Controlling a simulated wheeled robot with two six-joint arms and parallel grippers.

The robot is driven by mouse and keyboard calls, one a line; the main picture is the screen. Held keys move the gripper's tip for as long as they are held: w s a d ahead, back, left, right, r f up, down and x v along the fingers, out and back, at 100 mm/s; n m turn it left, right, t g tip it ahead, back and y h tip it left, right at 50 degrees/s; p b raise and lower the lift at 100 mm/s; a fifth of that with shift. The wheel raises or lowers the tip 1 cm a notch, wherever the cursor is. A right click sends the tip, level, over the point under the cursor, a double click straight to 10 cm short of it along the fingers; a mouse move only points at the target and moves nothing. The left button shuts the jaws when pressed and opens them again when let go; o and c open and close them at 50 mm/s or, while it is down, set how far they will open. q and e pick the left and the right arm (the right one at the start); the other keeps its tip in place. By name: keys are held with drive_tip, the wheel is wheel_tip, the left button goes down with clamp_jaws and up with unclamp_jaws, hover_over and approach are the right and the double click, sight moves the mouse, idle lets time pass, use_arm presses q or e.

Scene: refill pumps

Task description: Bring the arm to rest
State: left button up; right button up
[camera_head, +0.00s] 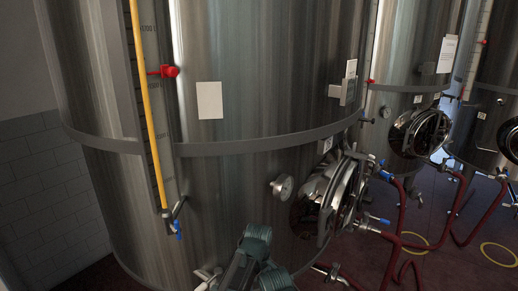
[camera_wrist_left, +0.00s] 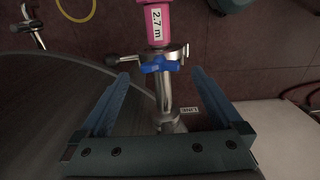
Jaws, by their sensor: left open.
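In the left wrist view my left gripper (camera_wrist_left: 161,78) is open, with its two blue fingers spread apart. A metal valve with a blue handle (camera_wrist_left: 160,66) shows in the gap between the fingers. I cannot tell how far it is from the fingertips, and neither finger is seen gripping it. A pink fitting (camera_wrist_left: 157,22) labelled "2.7 m" is above the valve in that picture. In the head view only green-grey arm parts of mine show at the bottom, with no gripper visible. My right gripper is in neither view.
Red hoses (camera_head: 398,220) lie to the right. More tanks (camera_head: 415,60) stand behind. Yellow rings (camera_head: 498,254) mark the floor.

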use_arm(q)
wheel_tip(320, 180, up, 11)
drive_tip(key=p, duration=1)
wheel_tip(320, 180, down, 15)
drive_tip(key=b, duration=1.5)
drive_tip(key=shift+r+m+p, duration=0.3)
drive_tip(key=shift+r+p, duration=0.05)
drive_tip(key=m, duration=0.7)
drive_tip(key=shift+m, duration=0.3)
